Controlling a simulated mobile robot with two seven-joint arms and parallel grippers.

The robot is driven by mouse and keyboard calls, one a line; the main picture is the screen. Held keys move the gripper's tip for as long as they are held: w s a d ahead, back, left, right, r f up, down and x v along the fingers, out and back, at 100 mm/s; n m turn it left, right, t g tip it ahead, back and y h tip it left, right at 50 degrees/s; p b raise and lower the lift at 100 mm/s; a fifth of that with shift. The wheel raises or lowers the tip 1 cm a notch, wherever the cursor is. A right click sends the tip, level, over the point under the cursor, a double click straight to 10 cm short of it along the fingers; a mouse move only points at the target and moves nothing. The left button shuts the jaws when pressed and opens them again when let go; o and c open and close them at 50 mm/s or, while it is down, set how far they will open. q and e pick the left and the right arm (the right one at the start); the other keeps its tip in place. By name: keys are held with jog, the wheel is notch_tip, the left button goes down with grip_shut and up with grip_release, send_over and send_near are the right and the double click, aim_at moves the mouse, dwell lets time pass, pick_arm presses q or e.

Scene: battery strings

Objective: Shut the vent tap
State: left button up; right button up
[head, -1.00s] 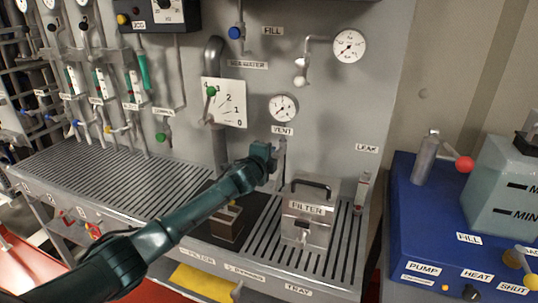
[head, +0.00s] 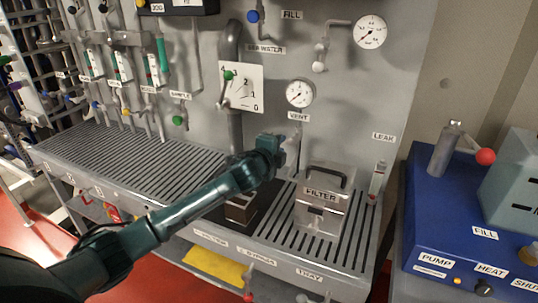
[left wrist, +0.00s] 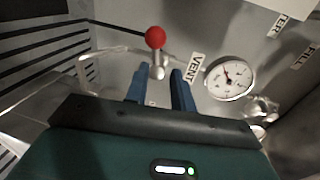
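The vent tap (left wrist: 156,60) shows in the left wrist view as a metal stem with a red ball knob, beside the VENT label (left wrist: 195,68). My left gripper (left wrist: 162,74) is open, its two blue fingers apart on either side of the tap's lower stem. The red knob stands beyond the fingertips. Whether a finger touches the stem I cannot tell. In the head view the left gripper (head: 290,150) is at the wall panel below the VENT label (head: 299,117), and it largely hides the tap. My right gripper is in neither view.
A round gauge (head: 300,93) sits just above the VENT label. The filter box (head: 322,205) stands on the slotted tray right of my gripper. A blue pump unit (head: 440,215) is at the right. The slotted counter (head: 120,165) at the left is clear.

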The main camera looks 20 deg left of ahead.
pick_arm(q)
jog(key=s+r, duration=0.1)
jog(key=s, duration=0.6)
jog(key=shift+r, duration=0.25)
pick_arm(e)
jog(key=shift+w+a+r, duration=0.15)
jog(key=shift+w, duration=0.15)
pick_arm(q)
jog(key=shift+s, duration=0.1)
